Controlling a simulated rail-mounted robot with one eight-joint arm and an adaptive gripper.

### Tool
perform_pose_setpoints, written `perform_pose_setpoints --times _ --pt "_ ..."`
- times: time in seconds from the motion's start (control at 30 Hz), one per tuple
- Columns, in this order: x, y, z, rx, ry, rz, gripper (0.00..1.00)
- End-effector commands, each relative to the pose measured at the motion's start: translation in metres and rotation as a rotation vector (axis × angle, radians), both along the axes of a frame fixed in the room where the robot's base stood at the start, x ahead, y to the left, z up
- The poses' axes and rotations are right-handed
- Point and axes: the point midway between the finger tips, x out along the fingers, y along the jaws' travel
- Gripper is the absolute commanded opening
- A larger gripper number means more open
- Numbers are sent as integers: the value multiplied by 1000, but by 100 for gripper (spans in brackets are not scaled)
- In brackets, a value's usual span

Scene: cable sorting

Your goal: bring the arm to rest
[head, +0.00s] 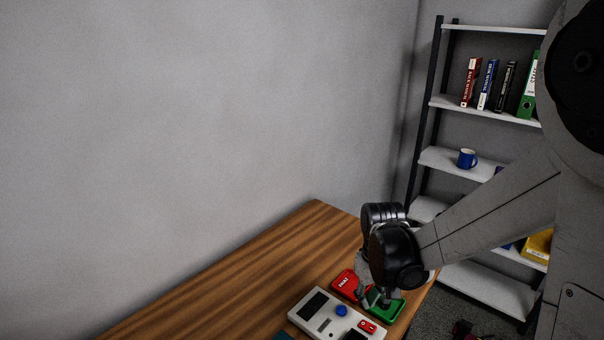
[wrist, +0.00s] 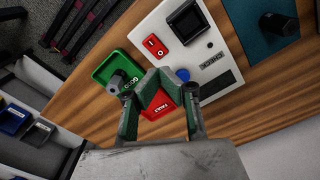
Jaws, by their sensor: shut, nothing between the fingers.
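My gripper (wrist: 155,80) is shut and empty, its fingertips together in the wrist view. In the head view my gripper (head: 371,300) hangs low over the table's right end, in front of the trays. A green tray (wrist: 103,76) holds a dark piece (wrist: 122,82), partly beside the fingers. A red tray (wrist: 160,110) lies partly hidden behind the fingers. A white test box (wrist: 225,60) with a dark screen, a blue button and a red switch lies beside the trays. Whether the fingertips touch anything below is unclear.
The wooden table (head: 230,285) is clear to the left. A teal mat (wrist: 258,46) bears a black object (wrist: 280,24). A shelf unit (head: 460,107) with books and a blue mug (head: 467,158) stands behind right. A grey wall (head: 200,120) runs along the table's back.

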Motion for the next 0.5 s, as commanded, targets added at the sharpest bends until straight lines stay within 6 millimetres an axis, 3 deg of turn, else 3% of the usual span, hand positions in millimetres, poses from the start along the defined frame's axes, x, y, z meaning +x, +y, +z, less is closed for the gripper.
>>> perform_pose_setpoints --times 0.5 --pt "-44 0 75 11 -219 -89 0"
